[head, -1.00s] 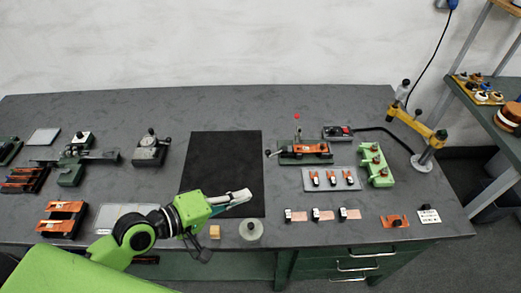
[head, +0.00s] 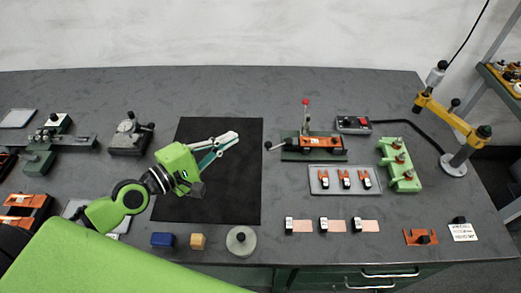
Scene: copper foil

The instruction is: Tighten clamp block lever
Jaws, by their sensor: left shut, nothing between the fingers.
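A fixture with a dark green base and an orange block (head: 318,142) stands right of the black mat. It has a black ball-ended lever (head: 269,146) pointing left and an upright red-tipped lever (head: 306,102). A grey block with a small black-knobbed lever (head: 130,136) stands left of the mat. I cannot tell for certain which one is the clamp block. My left gripper (head: 230,139) is shut and empty over the black mat (head: 225,205), between these two and apart from both. My right gripper is not in view.
A grey tray (head: 318,188) with several orange-black clips and a green rack (head: 402,172) are at the right. A yellow jointed arm (head: 446,118) stands beyond. A blue block (head: 162,240), wooden cube (head: 198,241) and round grey weight (head: 241,241) line the front edge. The back strip is clear.

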